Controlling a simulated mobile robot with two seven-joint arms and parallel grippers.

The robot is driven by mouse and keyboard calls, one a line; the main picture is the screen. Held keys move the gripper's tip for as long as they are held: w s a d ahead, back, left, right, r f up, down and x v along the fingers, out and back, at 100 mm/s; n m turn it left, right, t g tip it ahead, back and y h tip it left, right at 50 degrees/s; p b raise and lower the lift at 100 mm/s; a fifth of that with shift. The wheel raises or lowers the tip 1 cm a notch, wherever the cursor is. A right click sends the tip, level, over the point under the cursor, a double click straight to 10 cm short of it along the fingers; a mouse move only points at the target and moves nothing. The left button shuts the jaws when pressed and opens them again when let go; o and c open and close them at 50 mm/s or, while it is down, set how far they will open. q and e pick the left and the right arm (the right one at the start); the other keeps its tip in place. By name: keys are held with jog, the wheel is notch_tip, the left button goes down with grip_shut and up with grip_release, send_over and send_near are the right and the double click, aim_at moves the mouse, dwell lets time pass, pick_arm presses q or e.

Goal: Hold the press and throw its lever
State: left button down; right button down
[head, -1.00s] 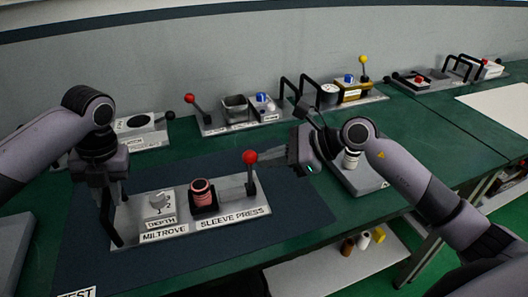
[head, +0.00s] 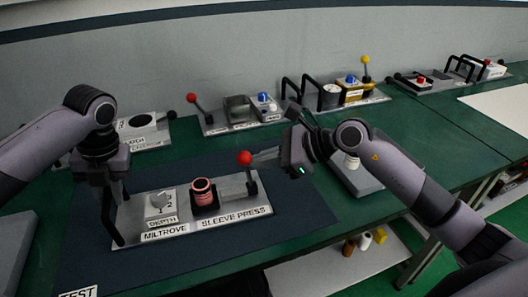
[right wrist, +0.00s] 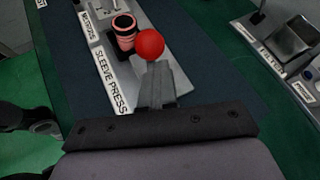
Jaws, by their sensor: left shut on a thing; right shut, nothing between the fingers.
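The sleeve press (head: 236,211) is a grey plate with labels, a depth dial (head: 160,201) and a pink-ringed sleeve (head: 203,190) in a dark holder. Its lever has a red knob (head: 245,158) and leans slightly left. The knob also shows in the right wrist view (right wrist: 150,45). My left gripper (head: 114,194) is shut on the black handle (head: 116,232) at the press's left end; its fingertips are partly hidden. Contact is hard to confirm. Its fingers (right wrist: 157,85) show below the knob in the right wrist view.
The press lies on a dark blue mat (head: 305,205) on the green bench. Another device with a red-knobbed lever (head: 192,98) and one with a yellow knob (head: 366,60) stand along the back.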

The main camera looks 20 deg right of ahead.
pick_arm(q)
jog(key=shift+s+d+f, duration=0.1)
jog(key=shift+d+f, duration=0.1)
jog(key=shift+d, duration=0.05)
pick_arm(e)
jog(key=shift+a+r, duration=0.15)
jog(key=shift+a, duration=0.9)
jog(key=shift+w+a, duration=0.1)
jog(key=shift+a, duration=0.2)
pick_arm(q)
jog(key=shift+a, duration=0.1)
pick_arm(e)
jog(key=d+r, duration=0.1)
jog(key=r, duration=0.1)
jog(key=d+r, duration=0.1)
jog(key=r, duration=0.1)
jog(key=shift+d, duration=0.25)
pick_arm(q)
jog(key=shift+a+r, duration=0.1)
jog(key=shift+a, duration=0.05)
jog(key=shift+w, duration=0.2)
pick_arm(e)
jog(key=v, duration=1.2)
